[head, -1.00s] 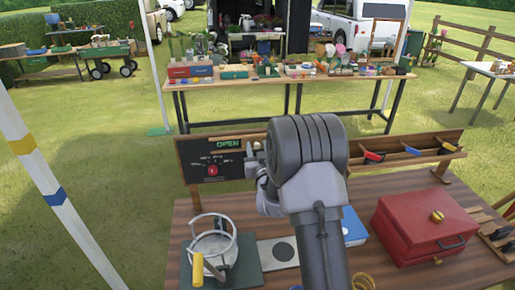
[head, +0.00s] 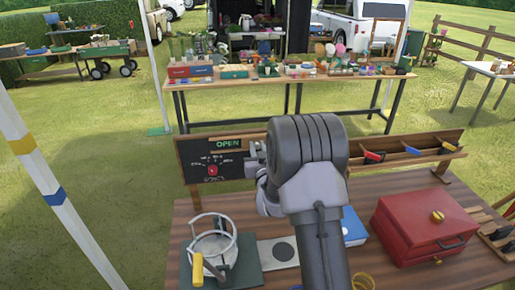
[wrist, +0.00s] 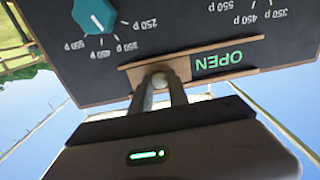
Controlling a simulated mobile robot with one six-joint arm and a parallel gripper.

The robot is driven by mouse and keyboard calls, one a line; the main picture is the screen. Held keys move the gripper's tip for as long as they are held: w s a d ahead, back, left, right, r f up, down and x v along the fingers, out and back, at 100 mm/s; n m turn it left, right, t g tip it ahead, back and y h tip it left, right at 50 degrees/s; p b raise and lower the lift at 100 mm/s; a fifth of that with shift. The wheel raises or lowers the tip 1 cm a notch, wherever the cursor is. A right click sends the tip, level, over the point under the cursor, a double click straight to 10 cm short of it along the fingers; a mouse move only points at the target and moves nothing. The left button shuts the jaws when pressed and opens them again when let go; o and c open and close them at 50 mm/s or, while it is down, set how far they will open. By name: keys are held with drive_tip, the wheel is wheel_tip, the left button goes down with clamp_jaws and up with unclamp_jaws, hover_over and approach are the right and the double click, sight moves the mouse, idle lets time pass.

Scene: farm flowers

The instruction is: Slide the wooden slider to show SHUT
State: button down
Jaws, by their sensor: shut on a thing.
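The dark board (head: 190,165) stands upright at the back of the wooden table, with the green word OPEN (head: 226,143) showing along its top. In the wrist view the board is upside down, and OPEN (wrist: 224,60) shows beside the wooden slider (wrist: 178,68), which sits between thin wooden rails. My gripper (wrist: 158,82) is shut on the slider's pale round knob, one finger on each side. In the head view my gripper (head: 254,152) is at the board, right of OPEN, and my arm hides much of the slider and the board's right part.
A red box (head: 415,222) and a round metal frame (head: 213,243) stand on the table. A wooden rack (head: 420,145) extends right.

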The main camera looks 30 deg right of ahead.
idle(0.7)
drive_tip(key=w+a+b, duration=0.1)
drive_tip(key=a+b, duration=0.1)
drive_tip(key=a, duration=0.1)
drive_tip(key=a+b, duration=0.3)
drive_tip(key=w+a+b, duration=0.1)
drive_tip(key=a+b, duration=0.2)
drive_tip(key=shift+w+f, duration=0.2)
drive_tip(key=shift+w, duration=0.1)
drive_tip(key=shift+a+r+b, duration=0.15)
drive_tip(key=shift+a+b, duration=0.15)
drive_tip(key=shift+b, duration=0.05)
drive_tip(key=shift+r, duration=0.1)
drive_tip(key=c, duration=1.6)
unclamp_jaws()
drive_tip(key=o, duration=0.3)
drive_tip(key=shift+w+a, duration=0.1)
drive_tip(key=shift+a, duration=0.1)
